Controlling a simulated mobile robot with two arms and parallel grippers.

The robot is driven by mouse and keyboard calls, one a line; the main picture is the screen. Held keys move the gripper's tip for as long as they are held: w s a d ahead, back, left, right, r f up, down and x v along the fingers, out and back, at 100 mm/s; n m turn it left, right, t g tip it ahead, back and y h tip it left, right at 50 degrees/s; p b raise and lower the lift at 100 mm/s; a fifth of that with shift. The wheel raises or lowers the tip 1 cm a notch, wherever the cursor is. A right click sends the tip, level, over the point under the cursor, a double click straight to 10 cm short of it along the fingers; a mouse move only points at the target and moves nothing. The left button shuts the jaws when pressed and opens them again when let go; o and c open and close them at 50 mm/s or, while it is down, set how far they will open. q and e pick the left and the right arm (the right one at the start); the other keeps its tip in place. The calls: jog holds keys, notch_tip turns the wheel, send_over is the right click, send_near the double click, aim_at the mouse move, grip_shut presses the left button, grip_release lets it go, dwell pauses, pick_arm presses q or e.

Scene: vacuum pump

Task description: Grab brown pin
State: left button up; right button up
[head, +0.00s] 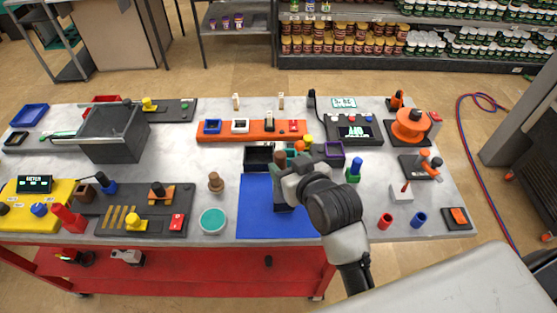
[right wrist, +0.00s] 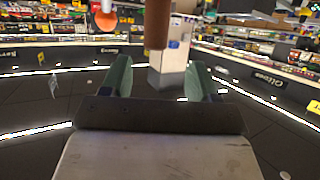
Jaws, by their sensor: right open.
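My right gripper (head: 281,180) is over the blue mat (head: 256,218) in the middle of the table. In the right wrist view its two green fingers (right wrist: 160,68) stand apart. A brown pin (right wrist: 157,25) hangs down from the top edge of that view, in line with the gap between the fingers; I cannot tell its exact distance. In the head view a brown pin top (head: 279,158) shows just beyond the gripper, and the gripper hides its lower part. Another brown, knobbed peg (head: 215,181) stands left of the mat. My left gripper is not in view.
A black tray (head: 257,158) and a purple tray (head: 333,152) lie behind the gripper. A teal round dish (head: 212,221) is left of the mat. An orange board (head: 268,137) lies farther back. Red (head: 386,220) and blue (head: 419,219) cylinders stand at the front right.

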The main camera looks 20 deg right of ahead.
aim_at(282, 156)
jog(key=x, duration=0.3)
jog(key=shift+w+f+p, duration=0.15)
jog(key=shift+w+p, duration=0.5)
jog(key=shift+p, duration=0.1)
jog(key=x, duration=0.1)
jog(key=p+x, duration=0.1)
jog(key=x, duration=0.1)
jog(key=shift+d+f, duration=0.15)
jog(key=shift+d, duration=0.15)
jog(key=shift+w+a+f, duration=0.1)
jog(key=shift+w+f, duration=0.1)
jog(key=shift+w, duration=0.2)
jog(key=shift+s, duration=0.15)
jog(key=shift+c, duration=1)
jog(key=c, duration=0.8)
jog(key=shift+r, duration=0.1)
